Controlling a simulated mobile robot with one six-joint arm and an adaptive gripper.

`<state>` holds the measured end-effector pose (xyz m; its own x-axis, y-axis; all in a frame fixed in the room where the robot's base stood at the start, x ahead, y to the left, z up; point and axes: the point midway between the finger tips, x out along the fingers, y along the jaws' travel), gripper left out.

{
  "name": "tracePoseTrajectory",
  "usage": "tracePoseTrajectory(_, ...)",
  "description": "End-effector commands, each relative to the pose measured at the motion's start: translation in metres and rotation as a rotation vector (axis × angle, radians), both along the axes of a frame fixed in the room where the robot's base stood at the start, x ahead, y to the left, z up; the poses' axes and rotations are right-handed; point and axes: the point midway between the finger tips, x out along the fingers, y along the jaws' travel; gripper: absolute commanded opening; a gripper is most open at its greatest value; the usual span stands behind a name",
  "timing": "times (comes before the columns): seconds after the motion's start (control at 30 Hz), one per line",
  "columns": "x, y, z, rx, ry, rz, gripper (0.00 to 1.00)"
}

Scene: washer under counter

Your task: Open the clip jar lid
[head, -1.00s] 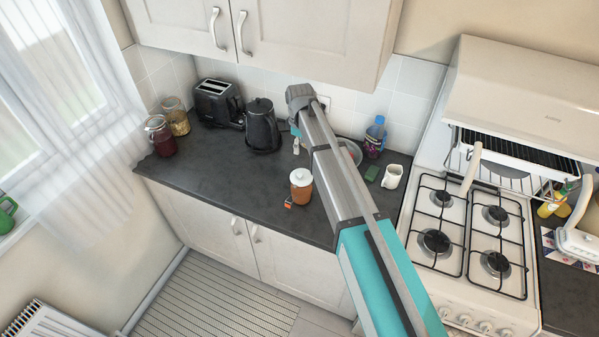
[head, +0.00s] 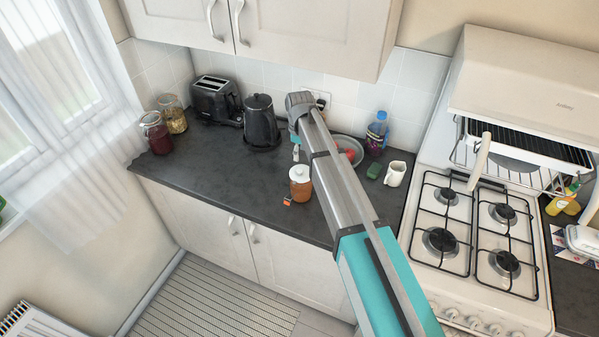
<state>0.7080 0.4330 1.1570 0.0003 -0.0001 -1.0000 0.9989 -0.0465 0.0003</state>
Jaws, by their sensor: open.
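Two glass jars stand at the left end of the dark counter, near the window. One holds something dark red (head: 156,138) and has a glass lid that looks closed. The other holds something yellowish (head: 173,117), just behind it to the right. Their clips are too small to make out, so I cannot tell which is the clip jar. A brown-orange jar with a white lid (head: 300,188) stands near the counter's front edge, just left of my arm. My gripper is hidden behind my arm, which reaches over the counter right of the kettle.
A black toaster (head: 214,103) and black kettle (head: 261,125) stand along the back wall. The left-front counter (head: 225,165) is clear.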

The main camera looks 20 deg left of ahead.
Motion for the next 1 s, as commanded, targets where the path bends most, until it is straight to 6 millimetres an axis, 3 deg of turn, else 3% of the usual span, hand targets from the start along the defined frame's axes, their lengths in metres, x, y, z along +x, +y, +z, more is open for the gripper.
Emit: tracePoseTrajectory(1.0, 0.000, 0.001, -0.075, 0.000, 0.000, 0.001, 0.68)
